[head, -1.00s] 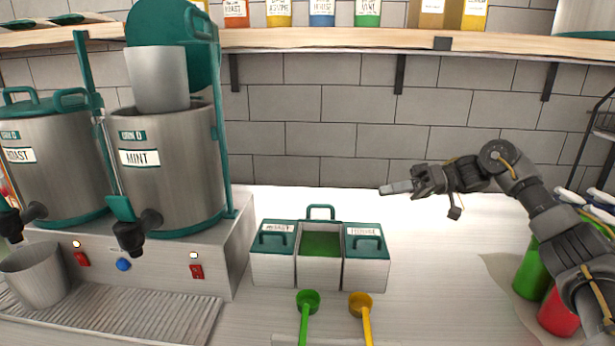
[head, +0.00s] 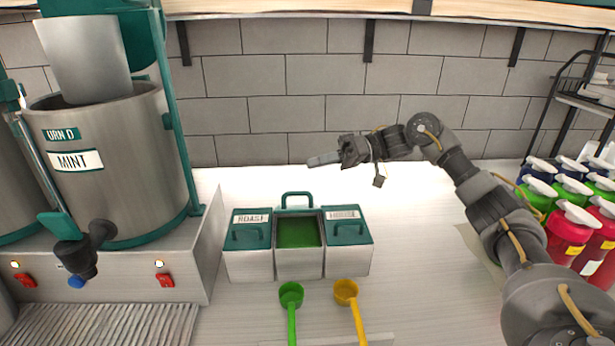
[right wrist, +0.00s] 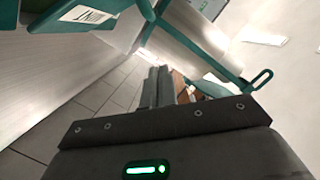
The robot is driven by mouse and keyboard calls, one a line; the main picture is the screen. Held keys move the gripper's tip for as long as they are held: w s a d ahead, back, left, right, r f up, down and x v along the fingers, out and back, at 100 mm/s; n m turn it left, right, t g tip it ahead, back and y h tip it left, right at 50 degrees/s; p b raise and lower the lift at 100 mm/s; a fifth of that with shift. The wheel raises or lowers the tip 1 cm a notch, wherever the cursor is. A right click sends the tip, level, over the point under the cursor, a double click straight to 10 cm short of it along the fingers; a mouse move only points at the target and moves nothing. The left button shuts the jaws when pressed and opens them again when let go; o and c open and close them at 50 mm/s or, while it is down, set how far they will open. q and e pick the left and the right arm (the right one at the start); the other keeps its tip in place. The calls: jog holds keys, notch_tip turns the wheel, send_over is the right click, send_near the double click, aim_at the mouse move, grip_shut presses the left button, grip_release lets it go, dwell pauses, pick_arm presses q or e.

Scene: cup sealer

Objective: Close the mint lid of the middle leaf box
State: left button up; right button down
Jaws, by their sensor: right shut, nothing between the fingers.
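Three white leaf boxes with teal lids stand side by side on the counter in the head view. The middle leaf box (head: 299,264) is open, with green leaf (head: 297,232) showing inside. Its mint lid (head: 297,197) stands up at the back, so mostly its handle loop shows. The left box's lid (head: 248,233) and the right box's lid (head: 347,231) are down. My right gripper (head: 312,161) is shut and empty, pointing left, above and slightly right of the raised lid, apart from it. Its fingers (right wrist: 158,86) also show together in the right wrist view. My left gripper is not in view.
Green (head: 291,295) and yellow (head: 346,292) scoops lie in front of the boxes. The mint urn (head: 110,165) stands at left on its base. Several capped bottles (head: 568,232) stand at right.

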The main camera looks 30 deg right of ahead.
jog(key=a, duration=0.1)
jog(key=a+f+p, duration=0.1)
jog(key=a+f, duration=0.1)
jog(key=shift+s+a+f+p, duration=0.1)
jog(key=shift+s+a+p, duration=0.25)
jog(key=shift+s+p, duration=0.05)
jog(key=shift+s+a+f, duration=0.1)
jog(key=shift+s+f, duration=0.35)
jog(key=shift+f, duration=0.1)
jog(key=shift+a, duration=0.1)
jog(key=shift+s+f, duration=0.1)
